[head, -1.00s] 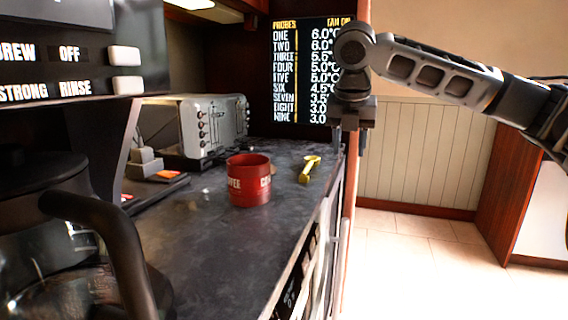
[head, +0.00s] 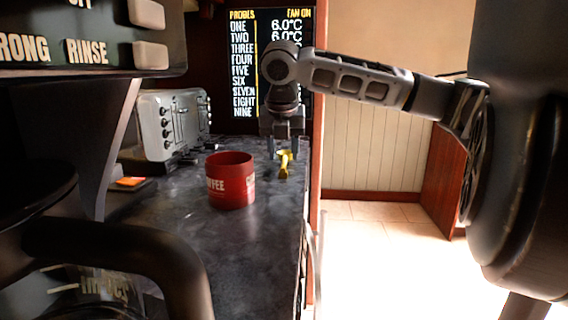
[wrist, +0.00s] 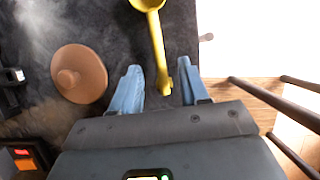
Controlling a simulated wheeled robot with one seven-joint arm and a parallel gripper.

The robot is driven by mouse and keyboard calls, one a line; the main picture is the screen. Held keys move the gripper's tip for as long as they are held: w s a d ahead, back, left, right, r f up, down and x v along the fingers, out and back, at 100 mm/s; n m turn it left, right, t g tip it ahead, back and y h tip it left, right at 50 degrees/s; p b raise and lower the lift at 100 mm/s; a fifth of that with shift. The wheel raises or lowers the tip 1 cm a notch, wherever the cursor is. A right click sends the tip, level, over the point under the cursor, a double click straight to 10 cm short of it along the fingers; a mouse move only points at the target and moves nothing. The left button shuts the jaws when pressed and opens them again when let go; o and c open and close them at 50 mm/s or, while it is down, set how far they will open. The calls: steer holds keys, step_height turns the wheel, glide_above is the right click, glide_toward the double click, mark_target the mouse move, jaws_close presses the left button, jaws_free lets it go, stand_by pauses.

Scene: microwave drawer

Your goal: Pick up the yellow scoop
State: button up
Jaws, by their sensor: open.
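The yellow scoop (head: 285,165) lies on the dark countertop, behind and to the right of the red mug. In the wrist view the yellow scoop (wrist: 157,45) has its bowl at the top edge and its handle pointing down. My gripper (head: 287,152) is over the scoop, pointing down. In the wrist view my gripper (wrist: 158,88) is open, with its two blue fingers apart and the handle's end between them, closer to the right finger. I cannot tell how high the fingers are above the counter.
A red mug (head: 230,182) stands on the counter (head: 255,250) in front of the scoop. A round brown lid-like object (wrist: 79,74) lies left of my gripper. A grey toaster-like appliance (head: 170,125) stands left. The counter's edge drops off at the right.

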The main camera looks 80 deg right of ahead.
mark_target(285, 163)
steer(key=shift+x, duration=1.35)
steer(key=shift+c, duration=0.3)
jaws_close()
